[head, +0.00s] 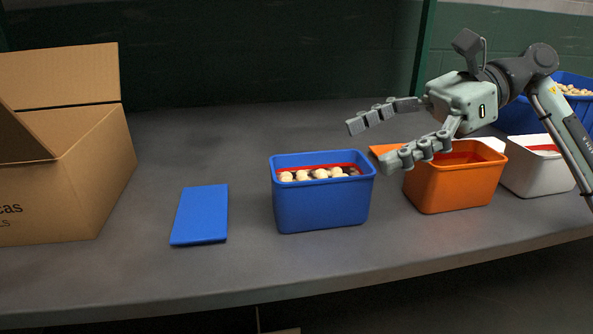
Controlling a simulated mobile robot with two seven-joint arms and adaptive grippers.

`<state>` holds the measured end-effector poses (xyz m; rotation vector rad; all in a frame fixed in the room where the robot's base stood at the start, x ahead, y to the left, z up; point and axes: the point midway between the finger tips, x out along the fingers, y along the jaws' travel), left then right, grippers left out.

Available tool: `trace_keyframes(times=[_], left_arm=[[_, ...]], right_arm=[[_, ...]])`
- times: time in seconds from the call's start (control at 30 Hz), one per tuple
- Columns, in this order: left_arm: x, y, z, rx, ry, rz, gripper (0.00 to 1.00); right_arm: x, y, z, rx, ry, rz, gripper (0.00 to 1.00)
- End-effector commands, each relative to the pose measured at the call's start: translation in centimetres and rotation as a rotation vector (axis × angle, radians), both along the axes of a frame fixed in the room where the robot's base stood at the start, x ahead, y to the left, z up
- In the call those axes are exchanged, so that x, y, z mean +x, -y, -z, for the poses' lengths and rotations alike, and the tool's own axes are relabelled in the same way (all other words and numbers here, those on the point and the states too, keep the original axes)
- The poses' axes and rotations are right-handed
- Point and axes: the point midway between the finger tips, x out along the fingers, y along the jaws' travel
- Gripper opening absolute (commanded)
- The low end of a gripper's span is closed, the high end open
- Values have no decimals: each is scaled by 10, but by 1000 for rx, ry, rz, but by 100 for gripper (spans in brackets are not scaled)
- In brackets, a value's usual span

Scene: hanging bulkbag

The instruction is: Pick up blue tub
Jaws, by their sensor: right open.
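The blue tub (320,207) stands upright on the grey table, near the middle of the head view. It holds several pale round items (318,174), with a red strip along the inside of its far rim. My right gripper (367,143) comes in from the right, above and behind the orange tub. Its fingers are spread open and empty, pointing left toward the blue tub, above and to the right of it and apart from it. My left gripper is not in the head view.
A blue lid (200,214) lies flat left of the tub. An open cardboard box (62,190) stands at the left. The orange tub (452,187), a white tub (535,172) and a large blue container (519,117) stand at the right. The table (262,262) is bare along its front edge.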

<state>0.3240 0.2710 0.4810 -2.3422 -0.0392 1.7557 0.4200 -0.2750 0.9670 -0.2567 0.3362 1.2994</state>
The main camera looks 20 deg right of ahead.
Motion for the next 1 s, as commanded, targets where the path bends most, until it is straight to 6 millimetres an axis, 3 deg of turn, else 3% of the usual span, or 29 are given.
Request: trace_keyframes(times=[0.37,0.63,0.93,1.0], left_arm=[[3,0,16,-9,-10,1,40],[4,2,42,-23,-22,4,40],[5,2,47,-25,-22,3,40],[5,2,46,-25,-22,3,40]], right_arm=[[5,-32,13,1,0,-2,86],[10,-65,29,1,0,-2,86],[12,-70,33,0,0,1,86],[12,-70,33,0,0,0,79]])
